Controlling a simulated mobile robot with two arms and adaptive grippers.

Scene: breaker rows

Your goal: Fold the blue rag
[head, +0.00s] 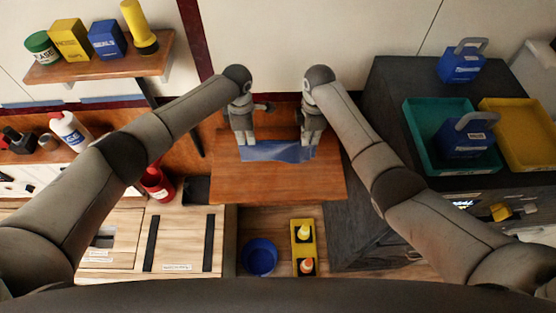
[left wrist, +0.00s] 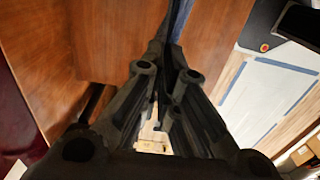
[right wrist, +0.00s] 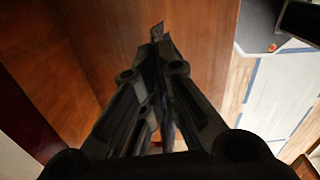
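The blue rag (head: 278,151) is stretched between my two grippers over the wooden worktop, its upper edge running from one to the other. My left gripper (head: 244,140) has its fingers together at the rag's left end. In the left wrist view a thin blue strip of the rag (left wrist: 179,20) shows edge-on at the fingertips. My right gripper (head: 310,140) has its fingers together at the rag's right end. In the right wrist view its fingertips (right wrist: 159,42) meet, with only a dark sliver at them. The fingers hide the gripped corners.
The wooden worktop (head: 280,182) is bare in front of the rag. Below it are a blue bowl (head: 259,257) and a yellow tray (head: 295,239) with bottles. A red container (head: 156,184) stands left. A teal tray (head: 426,110) and a yellow tray (head: 520,155) lie right.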

